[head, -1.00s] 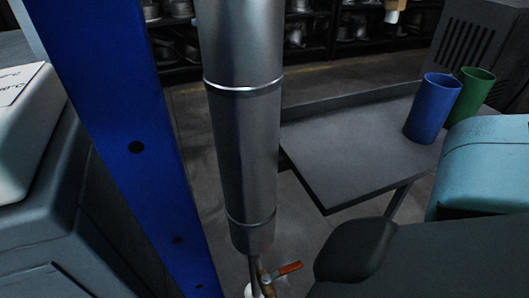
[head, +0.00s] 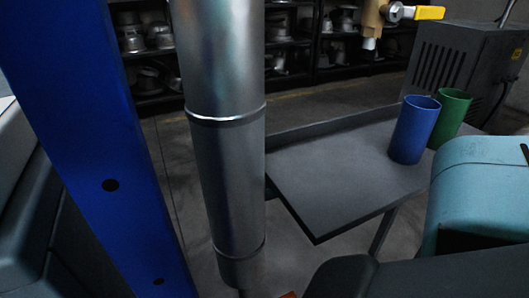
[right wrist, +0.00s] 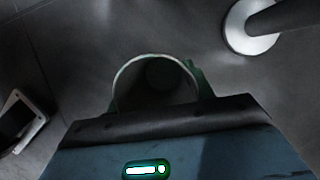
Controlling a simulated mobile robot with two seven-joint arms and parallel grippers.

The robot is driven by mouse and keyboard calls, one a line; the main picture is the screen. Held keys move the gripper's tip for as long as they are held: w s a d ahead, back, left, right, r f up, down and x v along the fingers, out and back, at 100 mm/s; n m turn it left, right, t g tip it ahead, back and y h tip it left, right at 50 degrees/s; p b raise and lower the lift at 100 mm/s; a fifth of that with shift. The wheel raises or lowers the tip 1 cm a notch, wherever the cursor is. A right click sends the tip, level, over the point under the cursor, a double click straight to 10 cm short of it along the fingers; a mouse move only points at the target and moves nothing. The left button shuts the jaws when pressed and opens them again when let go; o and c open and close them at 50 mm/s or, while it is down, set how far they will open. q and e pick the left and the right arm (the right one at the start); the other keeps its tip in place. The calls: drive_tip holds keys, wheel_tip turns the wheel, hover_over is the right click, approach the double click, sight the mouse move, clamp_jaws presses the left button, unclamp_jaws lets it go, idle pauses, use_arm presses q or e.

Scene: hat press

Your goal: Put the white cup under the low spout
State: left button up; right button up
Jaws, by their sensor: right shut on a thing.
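The white cup (right wrist: 127,82) shows in the right wrist view, where I look down at its open round mouth; its inside is in shadow. My right gripper (right wrist: 156,82) is shut on it, with greenish finger parts at the cup's sides. The head view does not show the cup or this gripper, only my teal and dark right arm. The low tap shows there only as a sliver of its red handle (head: 288,294) at the bottom edge, below the metal pipe; its spout is out of view. My left gripper is not in view.
A metal pipe (head: 228,165) stands beside a blue post (head: 95,130). A dark table (head: 330,180) holds a blue cup (head: 413,130) and a green cup (head: 453,115). A brass tap with a yellow handle (head: 430,13) hangs higher up. A white disc (right wrist: 238,38) with a dark rod lies top right in the wrist view.

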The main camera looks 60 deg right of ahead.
drive_tip(key=w+a, duration=0.1)
drive_tip(key=a+b, duration=0.1)
drive_tip(key=w+a, duration=0.1)
drive_tip(key=a, duration=0.1)
drive_tip(key=shift+w+a, duration=0.1)
drive_tip(key=shift+w, duration=0.25)
drive_tip(key=shift+s+d+f+b, duration=0.15)
drive_tip(key=shift+d+f+b, duration=0.05)
drive_tip(key=shift+f+b, duration=0.4)
drive_tip(key=shift+f, duration=0.2)
drive_tip(key=shift+f, duration=0.2)
drive_tip(key=o, duration=1)
